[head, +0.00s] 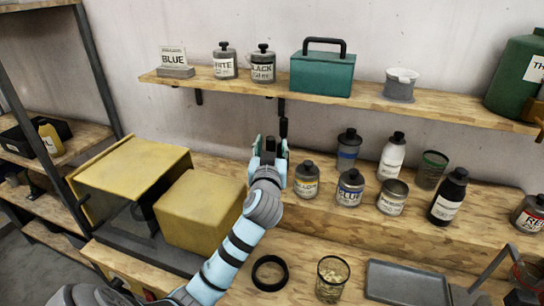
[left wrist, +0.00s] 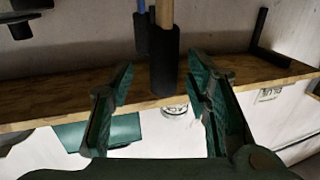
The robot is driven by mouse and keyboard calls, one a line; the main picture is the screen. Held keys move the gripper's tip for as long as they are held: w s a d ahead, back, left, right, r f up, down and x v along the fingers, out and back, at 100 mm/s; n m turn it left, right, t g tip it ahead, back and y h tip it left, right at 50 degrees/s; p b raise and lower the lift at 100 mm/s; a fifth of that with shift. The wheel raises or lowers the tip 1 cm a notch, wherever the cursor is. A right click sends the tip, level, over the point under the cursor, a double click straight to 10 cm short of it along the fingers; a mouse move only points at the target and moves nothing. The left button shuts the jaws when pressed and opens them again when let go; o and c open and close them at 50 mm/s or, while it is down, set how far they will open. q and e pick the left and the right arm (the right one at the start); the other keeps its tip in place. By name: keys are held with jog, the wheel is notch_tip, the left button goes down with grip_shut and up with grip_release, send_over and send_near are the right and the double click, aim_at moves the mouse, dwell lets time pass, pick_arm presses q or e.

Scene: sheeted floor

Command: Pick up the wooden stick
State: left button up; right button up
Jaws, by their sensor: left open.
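The wooden stick (left wrist: 165,13) shows at the top of the left wrist view, with a thick black sleeve or handle (left wrist: 164,62) on its end. In the head view a black upright piece (head: 283,127) shows under the wall shelf, just beyond my left gripper. My left gripper (head: 270,143) is open and empty. In the left wrist view its green-padded fingers (left wrist: 162,82) stand apart, one on each side of the black handle; I cannot tell how deep the handle is between them. My right gripper is not in view.
A blue stick (left wrist: 142,12) with a black end is close beside the wooden one. The wall shelf (head: 350,98) with a teal box (head: 322,74) is above. A yellow box (head: 200,210) is left.

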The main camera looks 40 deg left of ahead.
pick_arm(q)
jog(key=shift+x, duration=1.05)
jog(key=shift+s+a+r, duration=0.1)
jog(key=shift+s+r, duration=0.05)
jog(key=shift+s, duration=0.05)
jog(key=c, duration=0.3)
grip_shut()
notch_tip(320, 180, up, 20)
jog(key=p, duration=0.1)
